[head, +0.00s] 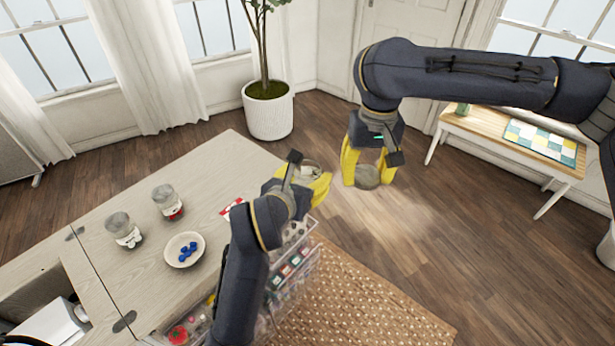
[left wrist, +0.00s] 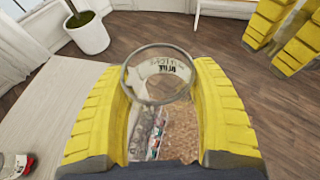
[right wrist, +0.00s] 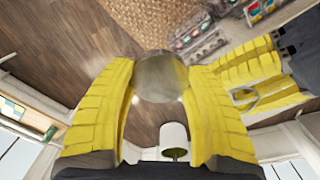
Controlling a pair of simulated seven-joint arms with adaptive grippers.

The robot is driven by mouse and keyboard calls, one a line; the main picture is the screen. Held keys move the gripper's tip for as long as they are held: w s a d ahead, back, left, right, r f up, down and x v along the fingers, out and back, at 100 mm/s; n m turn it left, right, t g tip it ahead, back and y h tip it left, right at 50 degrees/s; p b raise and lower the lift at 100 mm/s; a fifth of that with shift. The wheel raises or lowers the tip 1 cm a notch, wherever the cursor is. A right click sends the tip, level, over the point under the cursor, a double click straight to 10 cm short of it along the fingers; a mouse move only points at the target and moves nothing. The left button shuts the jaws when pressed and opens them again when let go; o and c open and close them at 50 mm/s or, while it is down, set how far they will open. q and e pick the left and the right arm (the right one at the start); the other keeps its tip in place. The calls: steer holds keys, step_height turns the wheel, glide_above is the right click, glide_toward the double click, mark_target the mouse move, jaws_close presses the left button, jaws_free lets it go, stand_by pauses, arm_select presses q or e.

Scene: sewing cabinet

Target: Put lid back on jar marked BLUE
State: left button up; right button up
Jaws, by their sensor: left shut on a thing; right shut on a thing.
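My left gripper (head: 298,182) is shut on an open clear glass jar (head: 311,169), held out beyond the table's right edge. In the left wrist view the jar (left wrist: 160,99) stands between the yellow fingers, with a white label with dark letters that seem to read BLUE, seen through the open mouth. My right gripper (head: 368,179) is shut on a round grey lid (head: 367,177), to the right of the jar and apart from it. The lid (right wrist: 160,77) also shows between the fingers in the right wrist view.
A bowl (head: 173,259) of blue pieces and a red-and-white card (head: 232,208) are there too. A clear organizer (head: 290,275) hangs at the table's side. Open floor lies beneath my grippers.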

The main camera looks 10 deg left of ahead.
glide_toward(307, 161)
steer(key=s, duration=0.3)
steer(key=shift+w+f+n, duration=0.1)
steer(key=shift+f+n, duration=0.15)
steer(key=shift+n, duration=0.15)
steer(key=shift+d+f, duration=0.1)
steer(key=shift+f, duration=1.9)
steer(key=shift+f, duration=0.15)
steer(key=shift+f, duration=0.75)
steer(key=shift+f, duration=0.55)
